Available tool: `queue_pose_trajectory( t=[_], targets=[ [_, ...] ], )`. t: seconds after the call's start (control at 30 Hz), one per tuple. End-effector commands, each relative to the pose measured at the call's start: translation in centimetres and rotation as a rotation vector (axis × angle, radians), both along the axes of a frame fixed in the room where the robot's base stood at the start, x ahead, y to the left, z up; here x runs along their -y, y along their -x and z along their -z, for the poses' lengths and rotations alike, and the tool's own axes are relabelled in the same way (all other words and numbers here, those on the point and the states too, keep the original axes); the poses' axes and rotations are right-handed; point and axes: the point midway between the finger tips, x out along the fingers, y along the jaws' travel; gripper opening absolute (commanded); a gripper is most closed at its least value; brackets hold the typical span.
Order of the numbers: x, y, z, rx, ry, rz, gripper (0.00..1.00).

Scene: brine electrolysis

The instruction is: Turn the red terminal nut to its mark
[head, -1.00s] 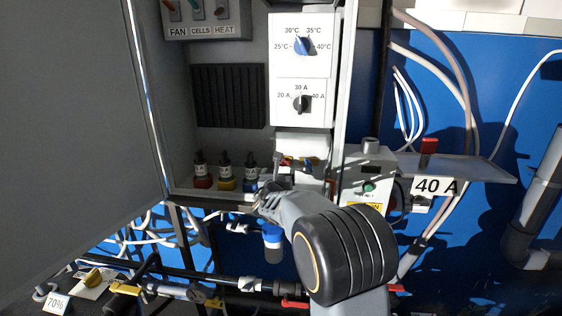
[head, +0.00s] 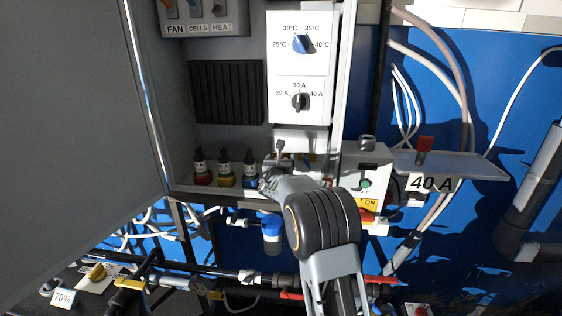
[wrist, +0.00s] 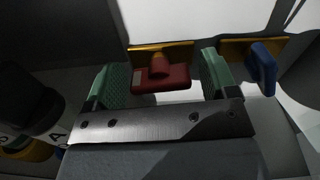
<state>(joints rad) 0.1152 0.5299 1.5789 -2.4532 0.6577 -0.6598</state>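The red terminal nut (wrist: 162,79) shows in the wrist view as a wing-shaped piece, with a pale patch at its left end and a brass plate behind it. My gripper (wrist: 160,66) is open, its two green pads on either side of the nut. The left pad looks close to the nut's left end; whether they touch I cannot tell. A small gap shows on the right. A blue terminal nut (wrist: 263,66) is just right of the right pad. In the head view my gripper (head: 277,174) is at the cabinet's lower right and hides the red nut. No mark is clearly visible.
Three dark-capped bottles, red (head: 201,168), yellow (head: 225,169) and blue (head: 250,170), stand left of my gripper. Two dials are above, the upper blue (head: 300,44), the lower black (head: 299,101).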

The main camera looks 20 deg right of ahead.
Motion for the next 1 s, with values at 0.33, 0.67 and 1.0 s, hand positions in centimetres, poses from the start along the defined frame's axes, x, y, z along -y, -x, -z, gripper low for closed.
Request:
queue_pose_trajectory(
  t=[0.33, 0.67, 1.0],
  targets=[
    [-0.02, 0.02, -0.02, 0.0, 0.0, 0.0, 0.46],
    [-0.01, 0.02, 0.3, 0.014, -0.02, 0.001, 0.34],
    [-0.02, 0.02, -0.07, 0.05, -0.087, 0.0, 0.34]
  ],
)
